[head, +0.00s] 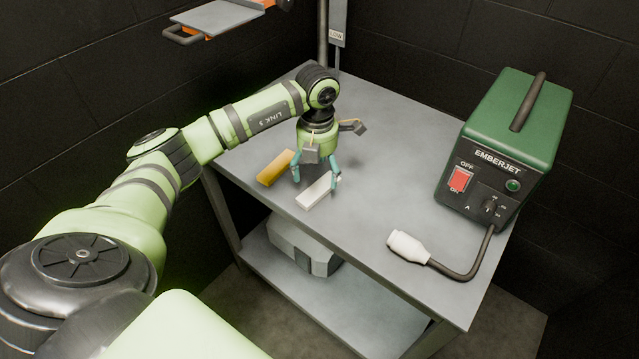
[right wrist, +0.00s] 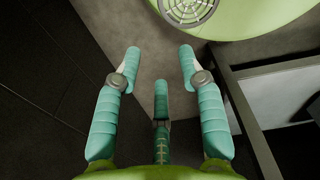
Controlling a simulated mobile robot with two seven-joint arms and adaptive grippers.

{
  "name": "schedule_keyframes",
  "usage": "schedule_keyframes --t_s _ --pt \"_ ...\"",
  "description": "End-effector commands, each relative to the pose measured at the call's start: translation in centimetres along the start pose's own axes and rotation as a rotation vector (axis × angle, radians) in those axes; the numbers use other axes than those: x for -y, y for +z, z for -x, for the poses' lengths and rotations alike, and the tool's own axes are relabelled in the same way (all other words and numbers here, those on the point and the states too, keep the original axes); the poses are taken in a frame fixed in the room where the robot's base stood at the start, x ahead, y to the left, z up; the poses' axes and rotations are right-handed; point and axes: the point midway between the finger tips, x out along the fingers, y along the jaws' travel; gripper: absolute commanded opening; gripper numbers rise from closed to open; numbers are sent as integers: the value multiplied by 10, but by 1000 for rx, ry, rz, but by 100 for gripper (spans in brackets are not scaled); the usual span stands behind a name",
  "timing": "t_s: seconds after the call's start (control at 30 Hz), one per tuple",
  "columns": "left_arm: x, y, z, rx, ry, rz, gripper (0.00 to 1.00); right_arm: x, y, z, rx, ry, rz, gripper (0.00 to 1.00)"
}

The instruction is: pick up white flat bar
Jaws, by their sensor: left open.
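The white flat bar (head: 314,192) lies on the grey table (head: 385,135) near its left front edge in the head view. My left gripper (head: 315,183) points down over the bar's upper end. It is open, with one teal finger on each side of the bar; I cannot tell whether they touch it. The gripper partly hides the far end of the bar. My right gripper (right wrist: 160,65) shows in the right wrist view. Its teal fingers are spread apart with nothing between them.
A yellow bar (head: 275,167) lies close beside the left gripper. A green EMBERJET box (head: 512,140) stands at the right, its cable ending in a white nozzle (head: 408,246) on the table. A grey-white object (head: 300,250) sits on the lower shelf. Dark block walls enclose the table's back.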

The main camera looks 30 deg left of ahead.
Motion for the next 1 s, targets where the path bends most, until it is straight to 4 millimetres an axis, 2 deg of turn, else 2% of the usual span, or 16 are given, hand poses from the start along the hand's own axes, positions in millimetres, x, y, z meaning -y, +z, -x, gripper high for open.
schedule_keyframes --t_s 0.03,0.17,0.4,0.47,0.5,0.57,0.6,0.67,1.0 --pt "4 1 -4 -6 -3 -1 82 0 4 11 7 0 0 40" --pt "4 2 -24 -4 -2 0 82 0 4 15 6 0 1 40" --pt "3 3 -32 1 -1 -2 82 -6 -29 15 -49 7 2 40" --pt "3 2 -32 1 -1 -2 82 -6 -32 15 -55 8 2 40" --pt "3 2 -32 1 -1 -2 74 -6 -32 15 -55 8 2 40" --pt "3 2 -32 1 -1 -1 50 -6 -31 15 -53 8 2 40" --pt "3 2 -32 1 -1 -1 34 -6 -30 15 -51 7 2 40" --pt "3 2 -32 1 -1 -1 14 -6 -28 14 -46 7 2 40" --pt "3 3 -32 1 -2 -1 13 -3 -13 14 -22 3 2 40"
